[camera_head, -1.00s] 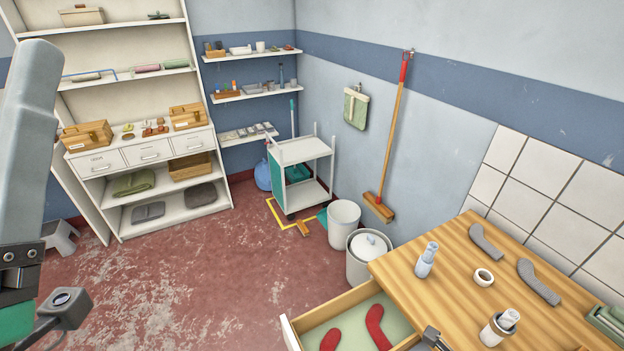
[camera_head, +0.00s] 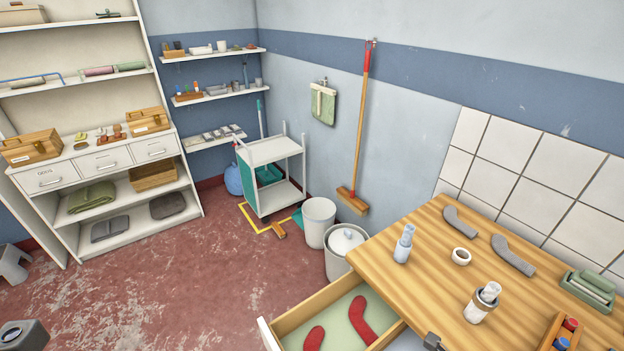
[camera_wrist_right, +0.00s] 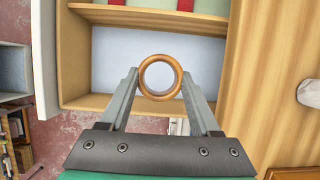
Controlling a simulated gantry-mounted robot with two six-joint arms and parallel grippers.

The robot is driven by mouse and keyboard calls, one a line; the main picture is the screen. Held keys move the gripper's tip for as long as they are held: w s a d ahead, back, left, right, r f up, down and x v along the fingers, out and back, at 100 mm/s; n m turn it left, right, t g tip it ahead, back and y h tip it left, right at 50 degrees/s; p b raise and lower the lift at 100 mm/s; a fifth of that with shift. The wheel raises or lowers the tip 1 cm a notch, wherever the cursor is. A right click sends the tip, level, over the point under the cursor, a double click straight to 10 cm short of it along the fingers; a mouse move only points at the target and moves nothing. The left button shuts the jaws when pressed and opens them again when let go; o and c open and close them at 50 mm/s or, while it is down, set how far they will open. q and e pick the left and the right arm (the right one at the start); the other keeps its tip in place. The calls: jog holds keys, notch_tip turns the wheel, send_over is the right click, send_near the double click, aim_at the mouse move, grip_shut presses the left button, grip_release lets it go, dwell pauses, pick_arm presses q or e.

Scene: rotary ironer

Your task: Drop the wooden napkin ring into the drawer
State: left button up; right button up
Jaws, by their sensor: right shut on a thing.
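The wooden napkin ring (camera_wrist_right: 160,97) is a round orange-brown hoop between the fingertips of my right gripper (camera_wrist_right: 160,78), which is shut on it. In the right wrist view it appears over a pale compartment of the open drawer (camera_wrist_right: 95,102). I cannot tell its height above the drawer. The drawer (camera_head: 313,300) juts from the wooden table (camera_head: 430,275) in the head view. Its green-lined compartment holds two red curved pieces (camera_head: 362,318); a divider separates it from the pale one. Only a dark bit of my right gripper shows at the bottom edge there. My left gripper is out of view.
On the table are a spray bottle (camera_head: 403,246), a pale ring (camera_head: 461,256), a rolled cloth in a ring (camera_head: 482,303), grey curved pieces (camera_head: 513,255) and a green container (camera_head: 588,290). A lidded bin (camera_head: 338,262) stands behind the drawer. Open floor lies to the left.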

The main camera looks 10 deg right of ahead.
jog(key=shift+f, duration=0.1)
jog(key=o, duration=1.4)
jog(key=p+v, duration=0.1)
jog(key=v, duration=0.5)
jog(key=shift+w+p, duration=0.1)
jog(key=shift+p, duration=0.2)
jog(key=p+v, duration=0.5)
jog(key=p, duration=0.1)
jog(key=shift+s+r, duration=0.25)
jog(key=shift+r, duration=0.05)
